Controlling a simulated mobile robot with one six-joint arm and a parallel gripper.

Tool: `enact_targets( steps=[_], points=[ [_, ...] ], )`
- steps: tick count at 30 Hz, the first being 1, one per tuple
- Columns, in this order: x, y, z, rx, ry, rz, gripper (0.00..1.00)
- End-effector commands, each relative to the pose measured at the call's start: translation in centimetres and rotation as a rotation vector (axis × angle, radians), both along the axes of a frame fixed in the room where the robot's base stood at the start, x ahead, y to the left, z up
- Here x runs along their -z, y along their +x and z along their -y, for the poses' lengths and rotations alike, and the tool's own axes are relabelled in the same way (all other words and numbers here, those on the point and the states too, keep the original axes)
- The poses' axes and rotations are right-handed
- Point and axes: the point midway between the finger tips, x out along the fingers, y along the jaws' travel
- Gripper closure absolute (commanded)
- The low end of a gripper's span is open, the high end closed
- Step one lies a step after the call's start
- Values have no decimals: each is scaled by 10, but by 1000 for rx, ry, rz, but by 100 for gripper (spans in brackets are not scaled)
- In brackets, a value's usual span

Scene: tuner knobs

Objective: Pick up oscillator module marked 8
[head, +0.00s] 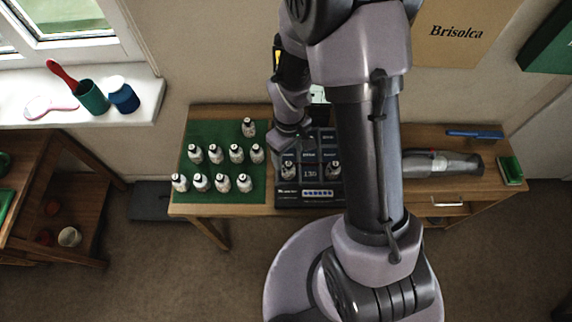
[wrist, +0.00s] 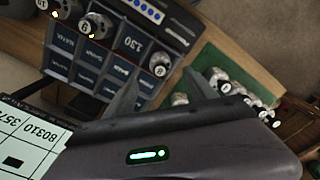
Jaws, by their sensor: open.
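In the wrist view an oscillator module (wrist: 160,65), a black-topped knob with a pale disc that seems to read 8, stands on the dark tuner panel (wrist: 130,43). It appears just beyond the gap between my fingertips. In the head view this looks like the module (head: 288,170) at the panel's left side. My gripper (wrist: 160,88) is open with nothing seen between its fingers; in the head view my wrist is over the panel's back left part and the fingertips are hard to make out. Contact with the module cannot be told.
Another module (head: 333,168) stands on the panel's right side; a further one (wrist: 43,5) shows in the wrist view. Several similar modules stand on the green mat (head: 215,173) to the left. A grey handheld device (head: 440,163) lies on the desk at right. My arm hides the panel's right part.

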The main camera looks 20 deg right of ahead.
Motion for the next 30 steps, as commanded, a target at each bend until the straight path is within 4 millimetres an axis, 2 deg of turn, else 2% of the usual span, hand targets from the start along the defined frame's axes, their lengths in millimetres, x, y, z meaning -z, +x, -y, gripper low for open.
enact_targets(
  steps=[1,8,14,20,23,30],
  points=[
    [14,-1,0,1,0,-2,35],
    [35,-1,0,2,0,0,35],
    [75,-3,0,2,0,-2,35],
    [75,-2,0,2,0,1,35],
    [75,-2,0,3,0,1,51],
    [75,-2,0,3,0,1,98]
  ],
)
